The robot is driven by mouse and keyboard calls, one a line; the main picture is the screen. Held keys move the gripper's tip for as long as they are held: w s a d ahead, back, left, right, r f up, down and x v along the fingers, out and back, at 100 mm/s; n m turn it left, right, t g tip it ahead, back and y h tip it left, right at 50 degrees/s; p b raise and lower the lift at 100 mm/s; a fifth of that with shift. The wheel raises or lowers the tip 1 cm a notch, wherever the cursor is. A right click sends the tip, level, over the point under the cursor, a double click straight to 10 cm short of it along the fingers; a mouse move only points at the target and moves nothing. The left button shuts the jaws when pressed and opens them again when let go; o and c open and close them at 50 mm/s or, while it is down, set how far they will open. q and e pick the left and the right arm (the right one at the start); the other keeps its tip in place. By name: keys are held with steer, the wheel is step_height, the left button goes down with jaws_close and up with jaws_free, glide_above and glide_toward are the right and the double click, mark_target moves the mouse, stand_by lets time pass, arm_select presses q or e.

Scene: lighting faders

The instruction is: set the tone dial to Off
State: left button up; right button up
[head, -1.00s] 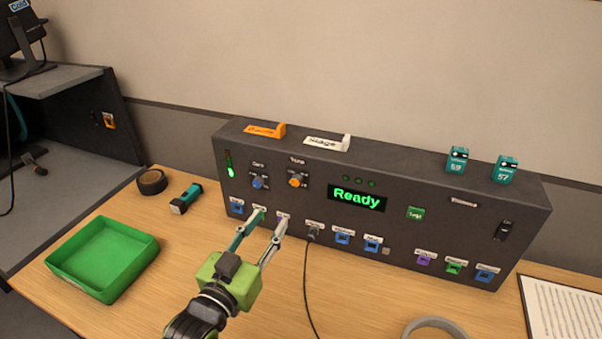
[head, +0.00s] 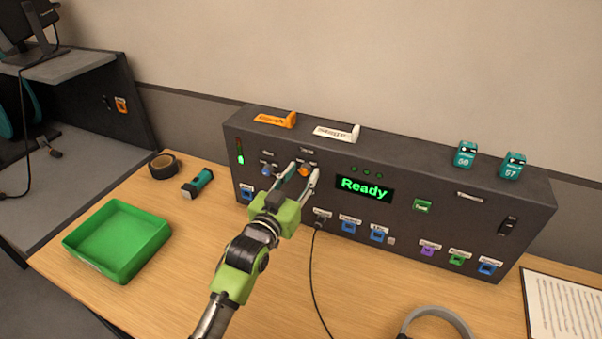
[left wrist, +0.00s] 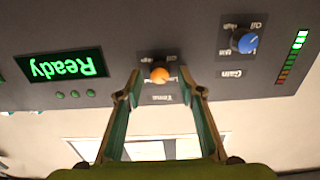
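The tone dial is an orange knob (head: 304,171) on the front of a dark console (head: 400,205). In the left wrist view the orange knob (left wrist: 160,75) shows upside down, with its Tone label below it and position marks around it. My left gripper (head: 303,176) is in front of the dial. Its fingers (left wrist: 160,92) are spread, one on each side of the knob in the picture, with nothing between them but the view of the knob. I cannot tell whether they touch it. My right gripper is in neither view.
A blue gain knob (left wrist: 244,41) sits beside the dial. A green Ready display (head: 364,188) is to its right. A cable (head: 313,270) hangs from the console front. A green tray (head: 118,240), a teal torch (head: 197,184) and a roll of tape (head: 164,166) lie on the desk at left.

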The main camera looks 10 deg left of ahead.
arm_select(q)
steer(key=shift+w, duration=0.15)
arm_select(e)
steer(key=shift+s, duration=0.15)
arm_select(q)
jaws_close()
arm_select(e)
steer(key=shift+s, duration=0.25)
